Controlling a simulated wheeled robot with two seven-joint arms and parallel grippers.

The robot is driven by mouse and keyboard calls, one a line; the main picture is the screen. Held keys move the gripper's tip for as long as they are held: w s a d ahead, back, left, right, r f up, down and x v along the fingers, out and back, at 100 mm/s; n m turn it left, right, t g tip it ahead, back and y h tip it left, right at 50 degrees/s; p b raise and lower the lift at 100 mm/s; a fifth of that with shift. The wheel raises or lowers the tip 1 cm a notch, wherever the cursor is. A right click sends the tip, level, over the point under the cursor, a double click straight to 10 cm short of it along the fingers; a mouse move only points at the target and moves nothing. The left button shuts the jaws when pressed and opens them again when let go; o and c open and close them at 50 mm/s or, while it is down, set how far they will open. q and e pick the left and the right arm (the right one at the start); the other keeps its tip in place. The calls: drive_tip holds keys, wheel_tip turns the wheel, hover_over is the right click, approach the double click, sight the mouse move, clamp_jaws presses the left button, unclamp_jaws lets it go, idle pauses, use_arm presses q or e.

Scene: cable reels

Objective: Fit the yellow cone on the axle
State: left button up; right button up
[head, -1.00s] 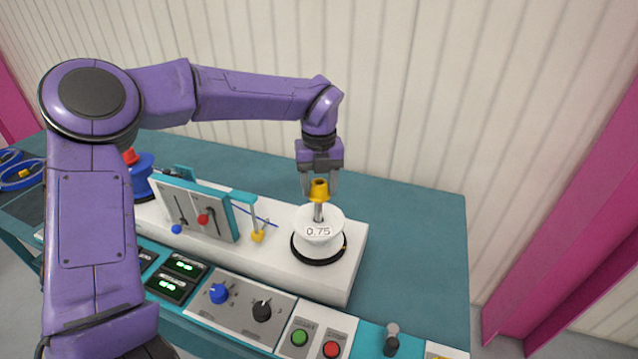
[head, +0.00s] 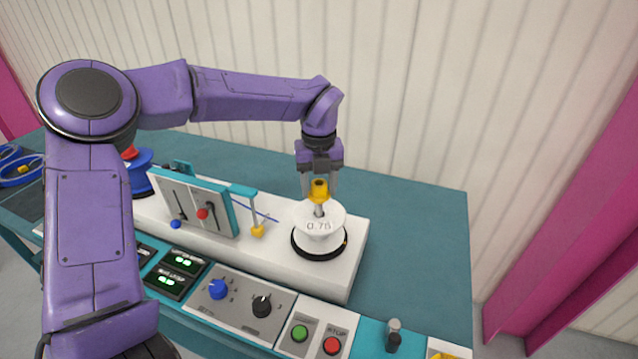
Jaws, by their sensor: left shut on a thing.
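My left gripper (head: 319,189) points down above the white reel and is shut on the yellow cone (head: 319,192). The cone is at the top of the grey axle (head: 319,210), with a short length of axle showing below it. The axle stands up from the middle of the white reel (head: 321,237), which is marked 0.75 and sits on a black round base on the white machine block. I cannot tell how far the axle reaches inside the cone. My right gripper is not in view.
Left of the reel stand a yellow-footed guide (head: 257,231) and an upright panel with levers (head: 195,205). A blue reel (head: 141,172) is behind my arm. Knobs and green and red buttons (head: 331,345) line the front. The teal table (head: 420,235) is clear at right.

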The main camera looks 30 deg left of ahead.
sight(319, 200)
use_arm(q)
drive_tip(key=shift+f+b, duration=1.2)
drive_tip(key=shift+f, duration=0.5)
drive_tip(key=shift+f, duration=0.1)
drive_tip(key=shift+f+b, duration=0.4)
drive_tip(key=shift+f, duration=0.05)
drive_tip(key=o, duration=1.4)
drive_tip(key=shift+o, duration=0.2)
drive_tip(key=shift+r, duration=0.1)
